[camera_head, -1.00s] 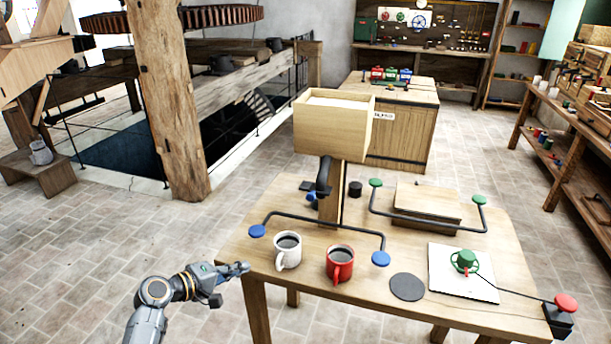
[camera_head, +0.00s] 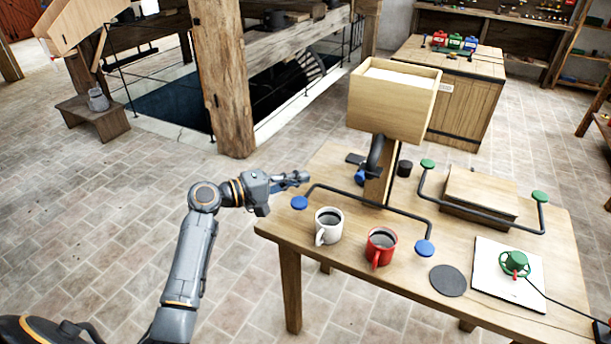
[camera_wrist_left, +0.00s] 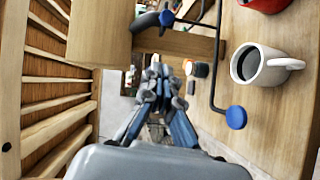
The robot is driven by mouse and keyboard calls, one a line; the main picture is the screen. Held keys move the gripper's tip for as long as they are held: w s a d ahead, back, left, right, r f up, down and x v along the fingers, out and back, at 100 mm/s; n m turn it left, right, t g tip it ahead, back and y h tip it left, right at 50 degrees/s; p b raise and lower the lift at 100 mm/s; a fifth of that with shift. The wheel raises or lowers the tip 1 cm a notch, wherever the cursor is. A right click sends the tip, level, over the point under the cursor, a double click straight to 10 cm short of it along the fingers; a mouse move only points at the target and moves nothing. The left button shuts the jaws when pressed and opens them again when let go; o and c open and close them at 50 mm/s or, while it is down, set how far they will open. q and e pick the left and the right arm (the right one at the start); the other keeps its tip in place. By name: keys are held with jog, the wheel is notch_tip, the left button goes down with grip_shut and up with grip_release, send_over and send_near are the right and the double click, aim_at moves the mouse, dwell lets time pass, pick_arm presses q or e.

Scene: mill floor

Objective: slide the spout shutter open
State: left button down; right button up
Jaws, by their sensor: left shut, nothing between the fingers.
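A wooden hopper box (camera_head: 393,108) stands on a post on the table, with a dark curved spout (camera_head: 376,152) below it. A dark flat plate (camera_head: 355,158) and a blue knob (camera_head: 360,177) sit beside the spout; I cannot tell how far the shutter is open. My left gripper (camera_head: 303,178) is shut and empty, left of the knob and apart from it, near the table's left edge. In the left wrist view the gripper (camera_wrist_left: 158,72) points past the hopper (camera_wrist_left: 98,32), with the blue knob (camera_wrist_left: 167,18) above its tips. My right gripper is out of view.
A dark rail with blue ends (camera_head: 365,200) crosses the table near my left gripper. A white mug (camera_head: 328,226) and a red mug (camera_head: 381,247) stand in front of it.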

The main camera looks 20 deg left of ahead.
aim_at(360, 175)
pick_arm(q)
jog(key=w+d+f+p, duration=0.1)
jog(key=w+d+p, duration=0.3)
jog(key=w+d, duration=0.2)
jog(key=d, duration=0.2)
jog(key=shift+w+d+f, duration=0.25)
jog(key=shift+w+d, duration=0.05)
jog(key=d, duration=0.4)
jog(key=shift+s+d, duration=0.1)
jog(key=shift+d, duration=0.2)
jog(key=shift+a, duration=0.1)
